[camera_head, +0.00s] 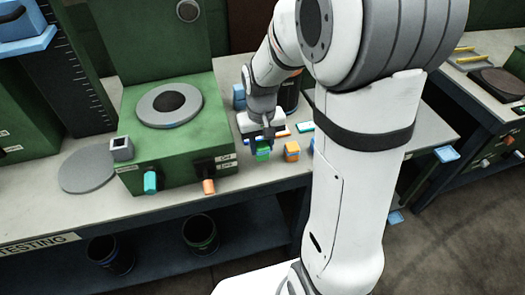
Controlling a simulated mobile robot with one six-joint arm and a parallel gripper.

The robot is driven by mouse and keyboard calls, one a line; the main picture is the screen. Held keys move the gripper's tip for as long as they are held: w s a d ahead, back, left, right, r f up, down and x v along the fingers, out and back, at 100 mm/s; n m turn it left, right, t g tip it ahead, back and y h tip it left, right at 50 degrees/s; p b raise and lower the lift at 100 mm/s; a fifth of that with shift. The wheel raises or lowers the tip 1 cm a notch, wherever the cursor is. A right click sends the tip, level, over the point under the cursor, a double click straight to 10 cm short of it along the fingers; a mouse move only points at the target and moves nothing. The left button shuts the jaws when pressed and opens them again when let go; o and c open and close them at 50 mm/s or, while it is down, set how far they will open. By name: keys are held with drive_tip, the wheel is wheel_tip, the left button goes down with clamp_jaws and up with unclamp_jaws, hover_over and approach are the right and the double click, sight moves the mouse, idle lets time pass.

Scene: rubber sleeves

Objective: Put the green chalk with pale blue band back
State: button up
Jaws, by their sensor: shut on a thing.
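My gripper (263,143) points down over the bench top, to the right of the green machine. It is shut on a small green block (263,155), which I take to be the green chalk. Blue shows at the top of the block near the fingers, but the picture is too small to make out a pale blue band. The block is at or just above the bench top; I cannot tell if it touches. An orange block (292,152) stands just to its right, apart from it.
The green machine (178,130) with a round plate stands close on the left, with teal (150,182) and orange (208,186) knobs on its front. A flat white-and-blue piece (305,127) lies behind the orange block. My arm hides much of the bench (240,181) on the right.

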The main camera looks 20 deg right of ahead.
sight(262, 153)
wheel_tip(262, 153, down, 3)
drive_tip(key=shift+f, duration=0.1)
drive_tip(key=shift+c, duration=0.3)
drive_tip(key=shift+s, duration=0.1)
drive_tip(key=o, duration=0.9)
drive_tip(key=shift+o, duration=0.2)
